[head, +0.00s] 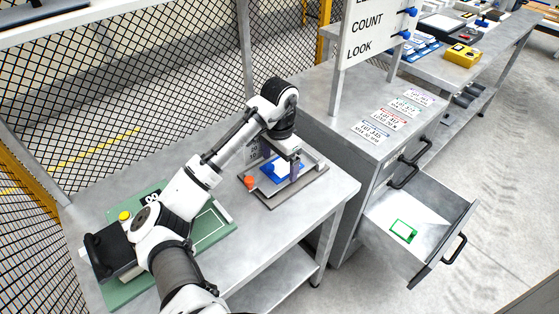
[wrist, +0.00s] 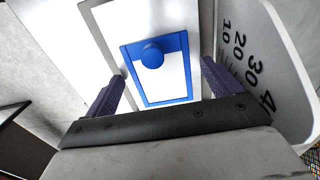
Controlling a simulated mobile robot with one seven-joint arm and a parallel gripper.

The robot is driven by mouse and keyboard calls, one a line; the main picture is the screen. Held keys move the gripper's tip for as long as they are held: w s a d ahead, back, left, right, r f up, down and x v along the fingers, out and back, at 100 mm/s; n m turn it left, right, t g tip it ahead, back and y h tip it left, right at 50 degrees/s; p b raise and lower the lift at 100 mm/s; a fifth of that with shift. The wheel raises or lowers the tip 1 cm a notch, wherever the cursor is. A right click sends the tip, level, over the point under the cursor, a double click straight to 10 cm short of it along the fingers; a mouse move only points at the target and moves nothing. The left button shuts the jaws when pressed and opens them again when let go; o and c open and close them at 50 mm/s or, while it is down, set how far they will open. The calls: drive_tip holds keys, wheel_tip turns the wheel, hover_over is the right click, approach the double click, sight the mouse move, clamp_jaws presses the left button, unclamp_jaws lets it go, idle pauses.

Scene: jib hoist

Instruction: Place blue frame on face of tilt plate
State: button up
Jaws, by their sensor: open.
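The blue frame (wrist: 184,76) lies flat on the pale face of the tilt plate (wrist: 111,35) in the wrist view. It is a blue border with a round blue knob (wrist: 152,56) on its far side. In the head view the blue frame (head: 288,170) shows partly behind my gripper. My gripper (wrist: 157,80) is open, its two purple fingers apart on either side of the frame, with a visible gap to the frame on each side. In the head view my gripper (head: 295,171) is over the tilt plate. Whether the fingertips touch the plate cannot be told.
A scale board with numbers (wrist: 245,60) stands right beside the plate. An orange-red knob (head: 249,181) sits at the fixture's left. A green mat (head: 215,234) lies on the bench. An open drawer (head: 440,222) holds a green frame (head: 403,231). A sign post (head: 336,90) stands behind.

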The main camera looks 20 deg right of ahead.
sight(280, 168)
drive_tip(key=shift+r, duration=0.1)
wheel_tip(280, 168, up, 12)
drive_tip(key=shift+b, duration=0.4)
drive_tip(key=shift+r, duration=0.1)
